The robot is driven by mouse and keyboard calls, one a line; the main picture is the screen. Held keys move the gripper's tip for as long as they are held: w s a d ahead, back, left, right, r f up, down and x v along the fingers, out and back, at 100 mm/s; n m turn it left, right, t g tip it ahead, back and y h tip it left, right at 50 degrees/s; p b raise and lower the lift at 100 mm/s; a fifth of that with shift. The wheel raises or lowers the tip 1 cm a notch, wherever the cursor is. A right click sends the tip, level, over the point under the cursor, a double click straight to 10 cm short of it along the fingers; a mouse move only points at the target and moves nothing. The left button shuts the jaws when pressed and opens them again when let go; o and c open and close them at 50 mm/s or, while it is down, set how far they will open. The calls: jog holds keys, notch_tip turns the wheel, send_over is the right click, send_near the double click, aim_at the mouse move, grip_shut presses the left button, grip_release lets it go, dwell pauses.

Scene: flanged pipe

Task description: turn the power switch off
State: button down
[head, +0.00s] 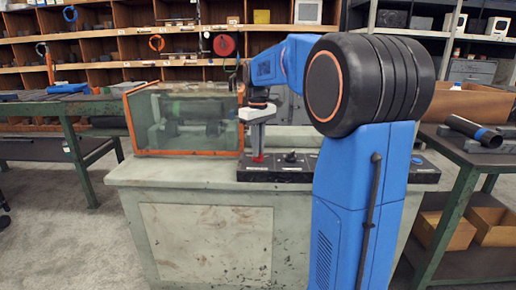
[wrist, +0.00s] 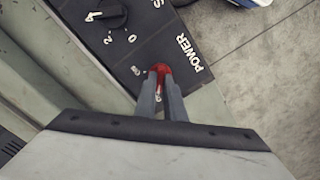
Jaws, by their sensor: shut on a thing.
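The power switch is a small red switch at the left end of the black control panel (head: 270,174). In the wrist view the red switch (wrist: 160,69) sits beside the white POWER label, partly hidden by my fingers. My gripper (head: 258,150) points straight down from above the panel, and the red of the switch (head: 258,158) shows at its fingertips. In the wrist view my two fingers (wrist: 161,95) are close together, shut on the switch. Which position the switch is in I cannot tell.
A black rotary knob (head: 291,157) stands on the panel to the right of the switch. An orange-framed clear guard box (head: 185,120) stands to the left on the grey bench (head: 205,182). My blue arm hides part of the panel's right side.

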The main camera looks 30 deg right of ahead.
jog(key=c, duration=1.8)
grip_release()
jog(key=shift+c, duration=0.2)
jog(key=shift+r, duration=0.15)
notch_tip(320, 180, up, 17)
jog(key=s+a+f+m+t, duration=0.1)
jog(key=s+a+f, duration=0.4)
jog(key=s, duration=0.3)
jog(key=s+a+f+t, duration=0.1)
jog(key=s+a+f, duration=0.45)
jog(key=s, duration=0.25)
jog(key=s+a+f+t, duration=0.1)
jog(key=s+a+f, duration=0.1)
jog(key=s+f, duration=0.5)
jog(key=s+a+f+m+t, duration=0.1)
jog(key=s+a+f, duration=0.2)
jog(key=s+f, duration=0.5)
notch_tip(320, 180, down, 3)
jog(key=shift+a+f+t, duration=0.15)
jog(key=shift+a+t, duration=0.1)
jog(key=shift+t, duration=0.15)
